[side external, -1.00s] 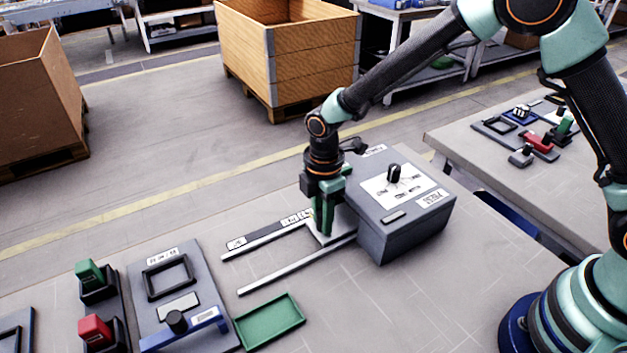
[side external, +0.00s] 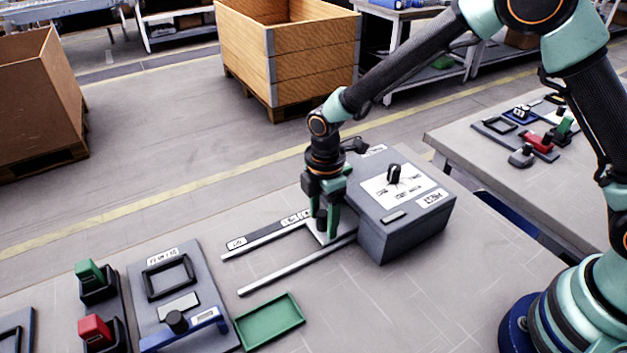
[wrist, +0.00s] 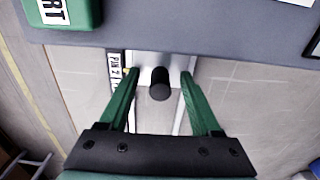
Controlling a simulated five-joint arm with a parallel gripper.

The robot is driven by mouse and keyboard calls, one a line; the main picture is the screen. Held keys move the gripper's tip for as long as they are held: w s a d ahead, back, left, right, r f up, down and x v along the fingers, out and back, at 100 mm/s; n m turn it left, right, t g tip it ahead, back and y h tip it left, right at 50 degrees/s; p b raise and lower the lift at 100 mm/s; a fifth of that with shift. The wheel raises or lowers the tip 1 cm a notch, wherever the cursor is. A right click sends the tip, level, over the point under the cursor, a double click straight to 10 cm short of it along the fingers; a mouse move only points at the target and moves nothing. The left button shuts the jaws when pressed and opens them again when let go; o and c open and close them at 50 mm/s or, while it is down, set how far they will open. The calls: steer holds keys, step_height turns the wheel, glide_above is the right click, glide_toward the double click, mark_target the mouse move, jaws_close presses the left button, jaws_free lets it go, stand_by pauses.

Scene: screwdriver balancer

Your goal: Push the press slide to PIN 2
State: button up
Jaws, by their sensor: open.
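The press slide is a pale plate (wrist: 171,62) with a dark upright knob (wrist: 160,83). It sits on two rails at the end against the grey press box (side external: 408,215). My gripper (wrist: 160,74) is open, with one green finger on each side of the knob. In the wrist view a gap shows beside each finger. In the side view my gripper (side external: 325,222) is low over the slide and hides part of it. A PIN 2 label (wrist: 115,66) lies left of the slide in the wrist view. Other rail labels are too small to read.
The rails (side external: 285,272) run clear toward the lower left. A green tray (side external: 270,321) lies near the front rail. A grey panel (side external: 200,270) and red and green blocks stand further left. The press box has a dial (side external: 394,174) on top.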

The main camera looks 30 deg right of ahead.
mark_target(325, 211)
steer(key=shift+r, duration=3.45)
steer(key=shift+r, duration=0.1)
steer(key=shift+d+r, duration=0.2)
steer(key=shift+r, duration=0.05)
steer(key=s+d+r+m+t, duration=0.3)
steer(key=s+d+r+m, duration=0.1)
steer(key=d+r+m, duration=0.6)
steer(key=s+d+r+m+t, duration=0.2)
steer(key=s+d+r+m, duration=0.3)
steer(key=s+d+m, duration=0.2)
steer(key=shift+s+d+m+t, duration=0.25)
steer(key=shift+s+m, duration=0.25)
steer(key=shift+s, duration=0.25)
